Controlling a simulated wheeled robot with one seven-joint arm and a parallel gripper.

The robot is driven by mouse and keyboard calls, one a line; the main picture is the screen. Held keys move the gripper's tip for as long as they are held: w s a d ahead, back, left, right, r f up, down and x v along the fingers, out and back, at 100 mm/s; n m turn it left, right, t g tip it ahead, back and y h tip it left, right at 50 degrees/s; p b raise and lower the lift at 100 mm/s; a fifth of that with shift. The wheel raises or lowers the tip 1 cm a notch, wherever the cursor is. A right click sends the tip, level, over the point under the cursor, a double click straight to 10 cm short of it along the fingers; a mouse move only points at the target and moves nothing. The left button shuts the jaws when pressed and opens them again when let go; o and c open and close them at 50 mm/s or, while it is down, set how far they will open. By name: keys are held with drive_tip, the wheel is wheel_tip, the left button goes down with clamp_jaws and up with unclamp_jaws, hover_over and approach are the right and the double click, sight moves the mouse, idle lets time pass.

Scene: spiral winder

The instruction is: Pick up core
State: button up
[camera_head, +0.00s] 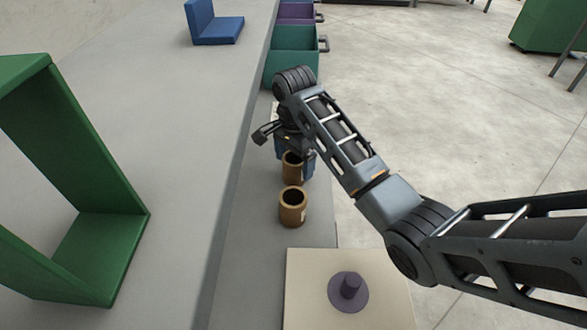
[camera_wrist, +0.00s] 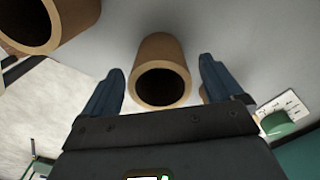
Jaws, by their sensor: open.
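Two brown, hollow, cylindrical cores stand on the grey ledge in the head view: one nearer core (camera_head: 293,214) in clear sight, and one farther core (camera_head: 292,174) close to my gripper (camera_head: 285,152) and partly hidden by it. In the wrist view my gripper (camera_wrist: 162,66) is open, with its two blue fingers on either side of one core (camera_wrist: 158,48). Gaps show between that core and both fingers. A second core (camera_wrist: 68,14) is at the upper left, outside the fingers and cut off by the frame.
A cream plate (camera_head: 310,300) with a purple disc and peg (camera_head: 350,287) lies at the near end of the ledge. A green frame (camera_head: 120,240) and a blue angled piece (camera_head: 220,30) stand on the grey table. Teal and purple bins (camera_head: 290,68) are behind my gripper.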

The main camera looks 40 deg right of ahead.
drive_tip(key=shift+f, duration=1.55)
drive_tip(key=shift+d, duration=0.1)
drive_tip(key=c, duration=1.1)
drive_tip(key=shift+r, duration=0.15)
